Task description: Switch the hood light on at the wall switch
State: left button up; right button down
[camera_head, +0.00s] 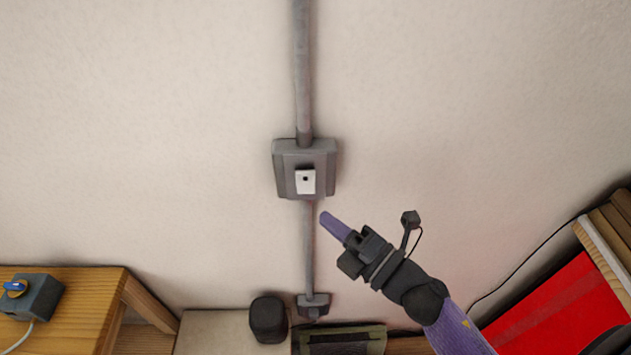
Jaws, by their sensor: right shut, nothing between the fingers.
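The wall switch is a grey box (287,170) on the pale wall, with a small white rocker (305,182) that has a dark dot near its top. My right gripper (326,219) comes up from the lower right. Its purple fingers are shut with nothing between them. The fingertips show just below and to the right of the switch box, apart from it in the picture. How far they are from the wall is hard to tell. My left gripper is not in view. The hood light is not in view.
A grey conduit (302,70) runs above and below the switch to a smaller grey box (313,304). A wooden table (85,300) with a grey box and blue knob (15,287) stands at lower left. A black object (268,320) sits below. A red panel (555,315) is at right.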

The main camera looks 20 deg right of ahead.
aim_at(299, 178)
jog(key=w, duration=0.4)
jog(key=w+r+p, duration=0.1)
jog(key=w, duration=0.1)
jog(key=shift+w+a, duration=0.25)
jog(key=shift+w, duration=0.05)
